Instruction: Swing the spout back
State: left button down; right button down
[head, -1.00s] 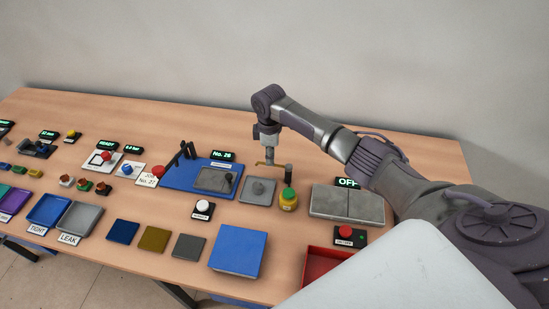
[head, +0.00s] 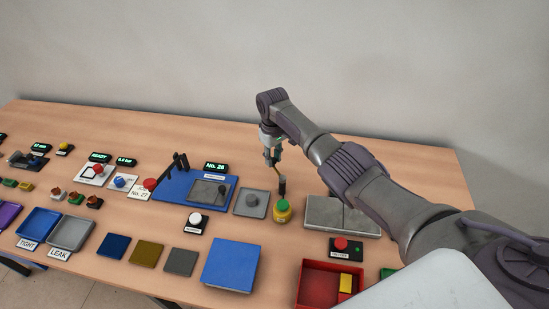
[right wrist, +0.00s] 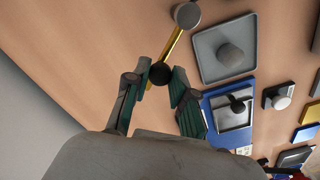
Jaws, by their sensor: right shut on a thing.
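The spout is a thin brass bar (head: 269,160) on a dark upright post (head: 282,186) behind a yellow pot with a green top (head: 283,212). In the right wrist view the brass bar (right wrist: 171,45) runs from a grey round post top (right wrist: 187,13) to a black knob (right wrist: 160,74). My right gripper (head: 273,153) points down over the spout's far end. Its fingers (right wrist: 160,88) are shut around the knob end, which partly hides between them. The spout points to the back, clear of the grey plate (head: 240,210). My left gripper is not in view.
The grey plate with a domed part (right wrist: 228,54) lies left of the post. A blue base (head: 165,191) with a black clamp is farther left. A grey two-part slab (head: 320,212) is at the right, under my forearm. The table behind is clear.

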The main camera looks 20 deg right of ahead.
jog(key=shift+d+m, duration=0.3)
jog(key=shift+m, duration=0.4)
jog(key=c, duration=1)
grip_release()
jog(key=shift+o, duration=0.2)
notch_tip(320, 180, up, 12)
jog(key=shift+d, duration=0.1)
